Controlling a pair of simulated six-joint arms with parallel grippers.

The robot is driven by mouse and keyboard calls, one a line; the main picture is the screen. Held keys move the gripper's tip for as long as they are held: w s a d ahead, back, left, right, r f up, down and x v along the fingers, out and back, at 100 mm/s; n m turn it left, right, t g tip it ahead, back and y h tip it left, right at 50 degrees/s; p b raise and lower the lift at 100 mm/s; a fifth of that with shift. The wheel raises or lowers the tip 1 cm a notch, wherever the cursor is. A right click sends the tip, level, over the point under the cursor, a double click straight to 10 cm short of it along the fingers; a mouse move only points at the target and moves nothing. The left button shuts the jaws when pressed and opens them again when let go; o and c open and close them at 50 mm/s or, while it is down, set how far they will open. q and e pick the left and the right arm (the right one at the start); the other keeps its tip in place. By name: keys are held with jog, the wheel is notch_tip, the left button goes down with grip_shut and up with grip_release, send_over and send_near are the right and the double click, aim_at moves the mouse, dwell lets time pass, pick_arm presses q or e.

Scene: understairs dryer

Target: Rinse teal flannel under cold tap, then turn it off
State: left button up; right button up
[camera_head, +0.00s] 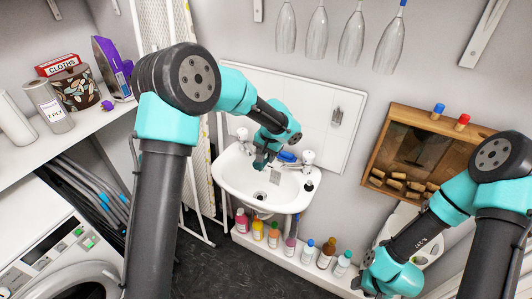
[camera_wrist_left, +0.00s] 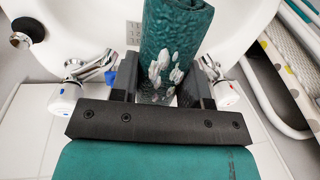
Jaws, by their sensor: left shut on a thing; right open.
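The teal flannel (camera_wrist_left: 178,30) hangs between the fingers of my left gripper (camera_wrist_left: 165,92), shut on it. White blotches show on the flannel; I cannot tell if they are water. In the head view my left gripper (camera_head: 263,162) is over the back of the white basin (camera_head: 228,168), between the taps. The blue-marked cold tap (camera_wrist_left: 65,97) is left in the wrist view and right in the head view (camera_head: 308,158). The red-marked tap (camera_wrist_left: 228,94) is on the other side. I cannot tell if water runs. My right gripper (camera_head: 361,272) is open at the lower right, its fingers partly hidden.
A blue item (camera_head: 287,156) lies on the basin's back edge by the cold tap. Several bottles (camera_head: 274,235) line the low ledge underneath. A wooden wall box (camera_head: 378,160) is at right, and glasses (camera_head: 318,30) hang above. A washing machine (camera_head: 45,250) stands lower left.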

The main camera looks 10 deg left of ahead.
pick_arm(q)
jog(key=shift+f, duration=8.2)
jog(key=o, duration=1)
notch_tip(320, 180, up, 17)
jog(key=d, duration=0.2)
jog(key=shift+s+d, duration=0.4)
